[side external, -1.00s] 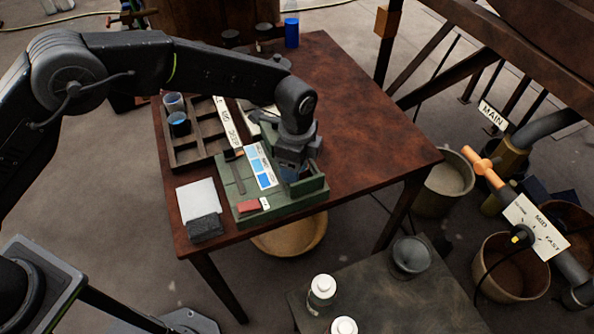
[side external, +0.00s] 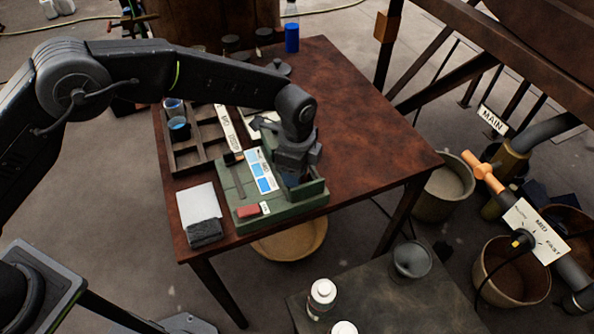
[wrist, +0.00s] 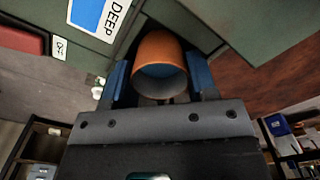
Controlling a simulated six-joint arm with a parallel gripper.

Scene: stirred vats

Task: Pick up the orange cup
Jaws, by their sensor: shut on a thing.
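The orange cup (wrist: 160,48) shows in the wrist view between my two blue-padded fingers, with its open mouth facing the camera and a bluish inside. My gripper (wrist: 160,80) is shut on it, one finger on each side. In the side external view my gripper (side external: 292,180) is at the right part of the green stand (side external: 280,211), and the cup is hidden behind the gripper and the stand's wall. I cannot tell whether the cup touches the stand.
On the brown table (side external: 365,130) a compartment tray (side external: 185,158) holds blue-filled cups at the left. A white pad (side external: 198,202) and dark sponge (side external: 205,232) lie by the front left edge. A blue bottle (side external: 292,37) stands at the back. The table's right side is clear.

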